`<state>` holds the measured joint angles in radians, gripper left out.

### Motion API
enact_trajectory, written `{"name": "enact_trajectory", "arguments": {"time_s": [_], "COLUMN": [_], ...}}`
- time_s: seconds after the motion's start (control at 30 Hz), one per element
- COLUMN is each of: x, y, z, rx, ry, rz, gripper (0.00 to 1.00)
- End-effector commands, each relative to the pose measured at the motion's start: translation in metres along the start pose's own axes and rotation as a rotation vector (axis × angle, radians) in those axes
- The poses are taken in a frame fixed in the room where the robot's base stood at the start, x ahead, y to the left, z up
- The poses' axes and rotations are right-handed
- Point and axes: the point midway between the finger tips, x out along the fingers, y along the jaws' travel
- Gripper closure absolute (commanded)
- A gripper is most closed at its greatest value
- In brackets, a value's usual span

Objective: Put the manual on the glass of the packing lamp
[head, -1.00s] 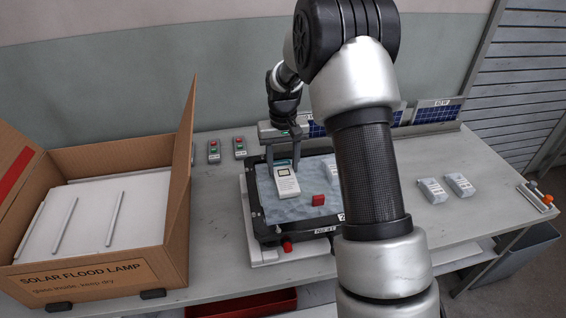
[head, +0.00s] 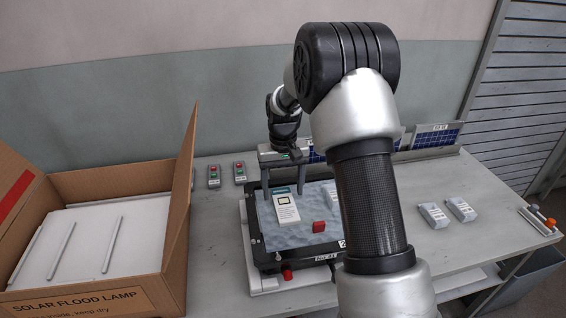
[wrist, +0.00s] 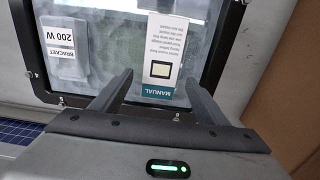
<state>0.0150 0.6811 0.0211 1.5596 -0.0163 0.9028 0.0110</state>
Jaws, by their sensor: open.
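The manual (head: 286,210) is a white booklet with a teal band and a small dark-framed picture. It lies on the grey, cloudy glass (head: 298,237) of the black-framed lamp, at the left part of the pane. It also shows in the wrist view (wrist: 163,52), lying within the black frame (wrist: 30,62). My gripper (head: 284,188) is open. Its two fingers stand on either side of the manual's teal end, apart from it. The wrist view shows the fingers (wrist: 159,85) with a gap on both sides of the manual.
An open carton (head: 172,240) stands left. Grey packets (head: 433,215) lie right on the table. Solar panels (head: 437,136) stand behind.

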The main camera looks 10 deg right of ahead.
Motion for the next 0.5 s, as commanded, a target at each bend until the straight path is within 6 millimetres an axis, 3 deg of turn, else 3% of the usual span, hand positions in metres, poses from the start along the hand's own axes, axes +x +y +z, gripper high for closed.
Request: {"name": "enact_trajectory", "arguments": {"time_s": [0.5], "x": [-0.124], "y": [0.0], "z": [-0.001], "rx": [0.0], "ry": [0.006], "rz": [0.0], "gripper": [0.32]}}
